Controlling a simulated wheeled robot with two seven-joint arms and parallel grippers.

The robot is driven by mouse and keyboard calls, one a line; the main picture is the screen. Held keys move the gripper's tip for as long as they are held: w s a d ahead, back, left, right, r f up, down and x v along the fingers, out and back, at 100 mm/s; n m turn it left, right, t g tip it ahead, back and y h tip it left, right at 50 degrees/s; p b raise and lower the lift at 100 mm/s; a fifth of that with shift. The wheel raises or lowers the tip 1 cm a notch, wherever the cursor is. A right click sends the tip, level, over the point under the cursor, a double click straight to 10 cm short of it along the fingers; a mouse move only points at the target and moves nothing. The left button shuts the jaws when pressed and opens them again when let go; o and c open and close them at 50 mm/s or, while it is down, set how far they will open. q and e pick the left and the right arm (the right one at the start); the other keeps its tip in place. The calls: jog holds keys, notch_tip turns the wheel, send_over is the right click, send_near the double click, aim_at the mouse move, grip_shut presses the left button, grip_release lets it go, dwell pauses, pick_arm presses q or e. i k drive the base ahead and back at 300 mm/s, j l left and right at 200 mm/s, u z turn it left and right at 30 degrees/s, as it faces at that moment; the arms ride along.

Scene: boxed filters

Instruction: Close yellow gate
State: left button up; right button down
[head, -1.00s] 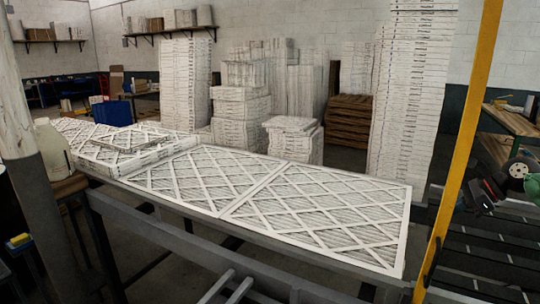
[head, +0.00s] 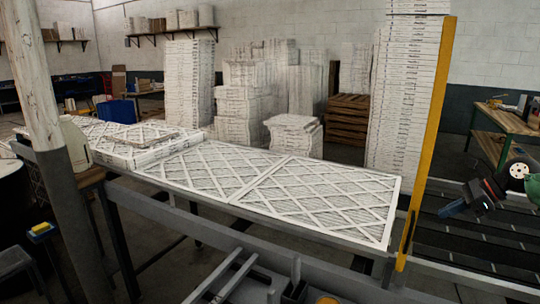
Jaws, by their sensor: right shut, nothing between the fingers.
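The yellow gate (head: 427,145) is a tall narrow yellow bar at the right of the head view, leaning slightly to the right. Its top end is in view, and its lower end is by the right end of the filter table. A dark slot shows near its foot. My right gripper (head: 446,211) is to the right of the gate's lower part, with a visible gap between them. It is shut and empty, its blue-grey tip pointing left towards the bar. My left gripper is not in view.
Boxed filters (head: 275,195) lie flat on a long table left of the gate. A tall stack of filters (head: 405,100) stands behind the gate. A dark roller conveyor (head: 470,240) lies at the right, and a workbench (head: 515,125) stands at the far right.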

aim_at(450, 24)
jog(key=k+j, duration=0.1)
jog(key=k, duration=0.45)
jog(key=k+j, duration=0.15)
jog(key=k, duration=0.35)
